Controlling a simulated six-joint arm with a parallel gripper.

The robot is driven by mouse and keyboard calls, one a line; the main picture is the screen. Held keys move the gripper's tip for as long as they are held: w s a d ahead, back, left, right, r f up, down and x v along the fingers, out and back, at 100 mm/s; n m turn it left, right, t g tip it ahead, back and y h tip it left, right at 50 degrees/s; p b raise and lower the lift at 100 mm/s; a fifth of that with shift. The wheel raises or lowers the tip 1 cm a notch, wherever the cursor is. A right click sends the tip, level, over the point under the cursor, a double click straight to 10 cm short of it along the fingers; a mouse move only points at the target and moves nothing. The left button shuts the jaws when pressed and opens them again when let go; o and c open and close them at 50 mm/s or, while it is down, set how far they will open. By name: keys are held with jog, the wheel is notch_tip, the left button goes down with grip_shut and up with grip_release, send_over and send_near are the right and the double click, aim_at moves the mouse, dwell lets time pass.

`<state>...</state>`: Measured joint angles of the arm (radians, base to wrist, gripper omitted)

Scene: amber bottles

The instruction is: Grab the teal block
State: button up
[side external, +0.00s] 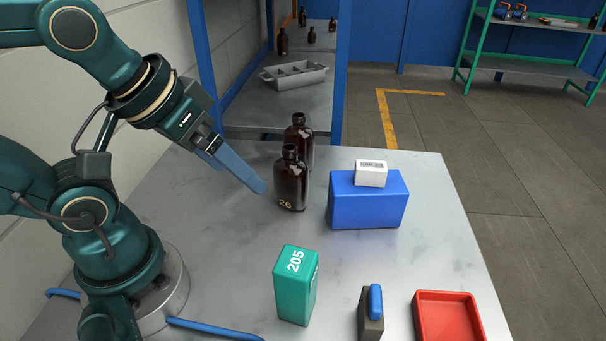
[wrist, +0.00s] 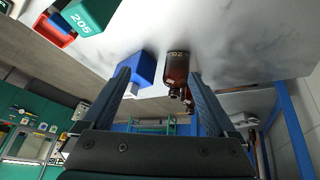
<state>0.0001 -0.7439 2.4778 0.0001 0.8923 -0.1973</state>
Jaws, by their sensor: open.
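The teal block (side external: 296,286), marked 205, stands upright on the grey table near its front middle. In the wrist view the teal block (wrist: 86,14) is at the top left, partly cut off by the frame edge. My gripper (side external: 262,188) is open and empty, its fingers pointing down and right beside the front amber bottle, above and behind the teal block. In the wrist view my gripper (wrist: 160,82) shows two spread fingers with the amber bottles between them in the picture; I cannot tell whether either finger touches a bottle.
Two amber bottles stand one behind the other, the front one (side external: 290,180) marked 26. A blue box (side external: 368,205) carries a small white box (side external: 371,173). A grey block with a blue top (side external: 371,312) and a red tray (side external: 447,318) are at front right. Table between bottle and teal block is clear.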

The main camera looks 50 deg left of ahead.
aim_at(296, 260)
jog(key=d+f+n+g, duration=0.1)
jog(key=d+f+g, duration=0.1)
jog(key=d+f, duration=0.1)
jog(key=w+d+f+n+g, duration=0.1)
jog(key=d+f+n+g, duration=0.1)
jog(key=d, duration=0.3)
jog(key=d+f+n+g, duration=0.1)
jog(key=d+f+g, duration=0.1)
jog(key=d+f, duration=0.2)
jog(key=shift+w+d+f+n, duration=0.1)
jog(key=shift+w+f+n, duration=0.15)
jog(key=shift+f, duration=0.3)
jog(key=shift+s+f, duration=0.15)
jog(key=shift+f, duration=2.4)
grip_shut()
